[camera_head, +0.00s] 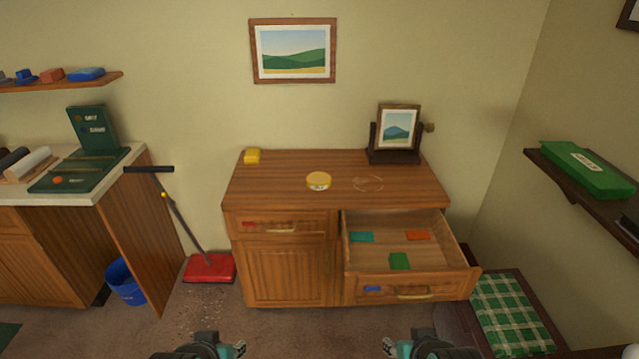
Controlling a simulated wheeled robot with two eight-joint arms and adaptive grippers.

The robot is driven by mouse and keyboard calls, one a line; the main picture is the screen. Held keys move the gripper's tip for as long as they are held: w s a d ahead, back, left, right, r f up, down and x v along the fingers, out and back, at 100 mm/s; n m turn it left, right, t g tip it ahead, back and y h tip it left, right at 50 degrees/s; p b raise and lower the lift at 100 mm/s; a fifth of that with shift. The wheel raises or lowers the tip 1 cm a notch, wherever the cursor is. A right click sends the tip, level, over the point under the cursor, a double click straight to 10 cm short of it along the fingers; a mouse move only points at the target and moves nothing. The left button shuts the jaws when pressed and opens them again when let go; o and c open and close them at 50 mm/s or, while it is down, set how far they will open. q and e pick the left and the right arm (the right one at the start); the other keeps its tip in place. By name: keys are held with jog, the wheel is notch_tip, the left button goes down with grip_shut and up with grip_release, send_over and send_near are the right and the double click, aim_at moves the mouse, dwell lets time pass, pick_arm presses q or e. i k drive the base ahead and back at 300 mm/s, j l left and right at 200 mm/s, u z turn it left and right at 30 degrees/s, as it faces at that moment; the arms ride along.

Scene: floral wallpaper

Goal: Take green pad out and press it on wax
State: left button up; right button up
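The green pad (400,261) lies in the open right drawer (376,279) of the wooden cabinet, near the drawer's front. A teal pad (361,237) and an orange pad (418,236) lie farther back in the same drawer. A round yellow tin (318,181), perhaps the wax, stands on the cabinet top; its label is too small to read. My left gripper (240,348) and my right gripper (388,346) are low at the bottom edge, in front of the cabinet and apart from everything. Their fingertips are too small and partly cut off to judge their opening.
The cabinet top (270,190) also bears a yellow block (252,156), a framed picture on a stand (397,130) and a faint ring mark (368,184). A red dustpan (209,267) and blue bin (125,283) stand left. A green plaid cushion (511,314) lies right.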

aim_at(397, 261)
jog(key=i+j+z, duration=0.15)
jog(key=i+z, duration=0.25)
jog(key=i+j+z, duration=0.2)
jog(key=z, duration=0.2)
jog(key=i+j+z, duration=0.25)
jog(key=z, duration=0.15)
